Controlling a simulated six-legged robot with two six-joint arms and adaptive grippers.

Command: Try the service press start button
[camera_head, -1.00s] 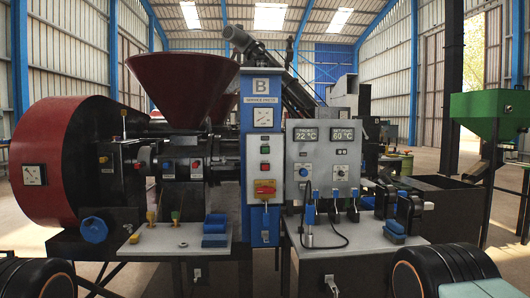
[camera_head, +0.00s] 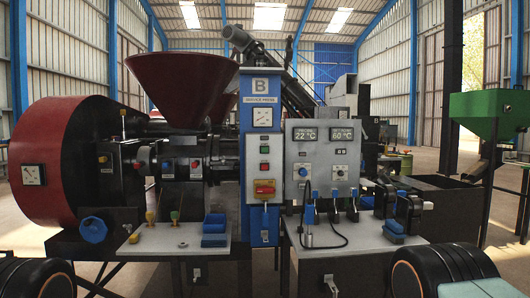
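The service press stands in front of me. Its blue column (camera_head: 258,222) carries a plate marked B and a round gauge (camera_head: 263,117). Below the gauge is a narrow pale button panel (camera_head: 264,158) with small red and green buttons stacked on it; the lettering is too small to read. Neither of my grippers is in view, and nothing touches the buttons.
A grey box (camera_head: 323,160) with displays reading 22 °C and 60 °C stands right of the column. Below it are black levers, a cable and black devices on a grey table (camera_head: 350,240). A red funnel (camera_head: 181,85) and red drum (camera_head: 45,160) are left. A green hopper (camera_head: 489,110) is right.

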